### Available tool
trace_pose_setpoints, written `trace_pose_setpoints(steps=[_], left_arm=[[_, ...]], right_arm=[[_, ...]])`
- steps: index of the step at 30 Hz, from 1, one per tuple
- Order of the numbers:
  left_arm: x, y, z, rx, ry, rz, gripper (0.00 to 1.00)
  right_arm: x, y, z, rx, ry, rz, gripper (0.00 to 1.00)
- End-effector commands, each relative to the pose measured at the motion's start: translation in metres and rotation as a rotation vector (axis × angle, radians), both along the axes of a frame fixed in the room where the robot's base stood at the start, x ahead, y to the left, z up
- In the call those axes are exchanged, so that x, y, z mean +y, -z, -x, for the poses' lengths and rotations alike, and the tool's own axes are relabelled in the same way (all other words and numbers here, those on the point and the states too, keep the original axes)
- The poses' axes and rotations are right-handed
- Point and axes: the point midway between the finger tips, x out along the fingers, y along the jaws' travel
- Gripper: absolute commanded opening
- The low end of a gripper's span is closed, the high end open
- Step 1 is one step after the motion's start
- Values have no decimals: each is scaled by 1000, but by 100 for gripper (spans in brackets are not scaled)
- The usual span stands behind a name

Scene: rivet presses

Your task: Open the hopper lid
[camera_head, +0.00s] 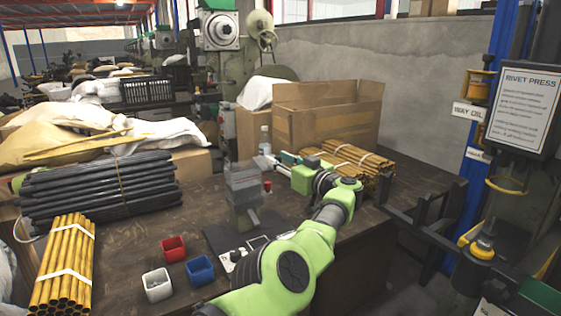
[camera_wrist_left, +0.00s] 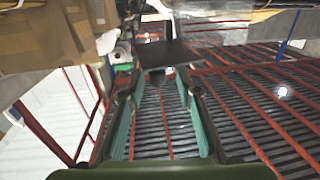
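The grey hopper (camera_head: 243,182) stands upright on the small press at the middle of the bench. My left gripper (camera_head: 272,158) is just right of the hopper's top, level with its upper edge, pointing left. In the left wrist view its two teal fingers (camera_wrist_left: 160,85) are spread apart, with an empty gap between them. A dark flat panel (camera_wrist_left: 166,54), probably the hopper lid, shows just beyond the fingertips. I cannot tell whether they touch it, nor how far the lid is raised. My right gripper is not in view.
Bundles of brass tubes (camera_head: 352,160) and a cardboard box (camera_head: 325,113) stand behind my left gripper. A bottle (camera_head: 265,140) is behind the hopper. Red (camera_head: 173,248), white (camera_head: 157,284) and blue (camera_head: 200,269) bins sit left of the press. Dark rods (camera_head: 100,188) lie farther left.

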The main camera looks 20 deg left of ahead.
Motion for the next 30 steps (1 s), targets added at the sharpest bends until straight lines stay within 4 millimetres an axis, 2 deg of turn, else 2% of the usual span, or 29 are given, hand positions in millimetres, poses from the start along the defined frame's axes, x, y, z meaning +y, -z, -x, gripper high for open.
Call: trace_pose_setpoints(steps=[6,10,14,21,25,30], left_arm=[[-2,0,-1,1,3,0,31],[-2,-9,-1,-1,4,2,31],[-2,-28,0,-4,3,3,31],[0,-77,0,-3,2,2,31],[0,-92,0,-2,2,1,31],[0,-99,0,1,2,0,31]], right_arm=[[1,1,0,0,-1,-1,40],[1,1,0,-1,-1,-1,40],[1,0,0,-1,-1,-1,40],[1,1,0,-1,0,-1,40],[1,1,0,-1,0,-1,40],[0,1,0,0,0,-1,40]])
